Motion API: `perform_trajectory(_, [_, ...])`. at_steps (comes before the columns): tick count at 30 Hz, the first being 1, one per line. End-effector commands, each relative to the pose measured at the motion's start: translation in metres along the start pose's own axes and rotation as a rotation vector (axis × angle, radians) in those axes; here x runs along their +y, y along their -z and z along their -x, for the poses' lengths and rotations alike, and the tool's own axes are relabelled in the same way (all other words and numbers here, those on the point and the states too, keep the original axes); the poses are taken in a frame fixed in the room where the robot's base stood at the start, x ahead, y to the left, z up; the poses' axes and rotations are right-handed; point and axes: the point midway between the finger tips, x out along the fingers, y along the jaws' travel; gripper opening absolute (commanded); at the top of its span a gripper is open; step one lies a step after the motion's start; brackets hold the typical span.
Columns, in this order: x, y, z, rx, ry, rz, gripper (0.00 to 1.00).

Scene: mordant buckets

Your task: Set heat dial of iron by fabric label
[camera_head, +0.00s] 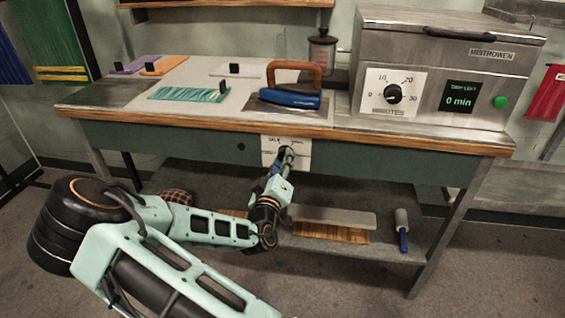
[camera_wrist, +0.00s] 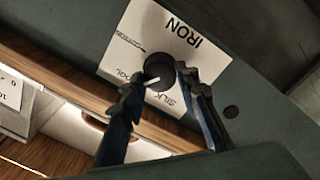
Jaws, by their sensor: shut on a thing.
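The iron's heat dial, a dark round knob (camera_wrist: 158,68), sits on a white panel (camera_wrist: 205,62) marked IRON and SILK; its other words are hard to read. A white mark on the knob points down-left in the wrist view. My gripper (camera_wrist: 160,77) is shut on the knob, one finger on each side. In the head view the panel (camera_head: 267,152) is on the bench front, and my gripper (camera_head: 286,156) covers the knob. The iron (camera_head: 290,97), blue with a brown handle, rests on the bench top. A teal fabric (camera_head: 185,94) lies left of it; no fabric label is readable.
Purple (camera_head: 130,65) and orange (camera_head: 163,65) fabrics lie at the back left. A steel box with a timer dial (camera_head: 393,93) and a green button (camera_head: 500,102) stands at the right. A shelf (camera_head: 360,185) below holds a roller (camera_head: 402,222).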

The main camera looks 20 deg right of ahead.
Motion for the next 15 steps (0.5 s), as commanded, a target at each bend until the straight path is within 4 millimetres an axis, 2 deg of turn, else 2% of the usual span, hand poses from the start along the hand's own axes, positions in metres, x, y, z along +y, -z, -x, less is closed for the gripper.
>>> perform_trajectory(15, [-0.0006, -0.0001, 0.0003, -0.001, 0.002, -0.036, 0.05])
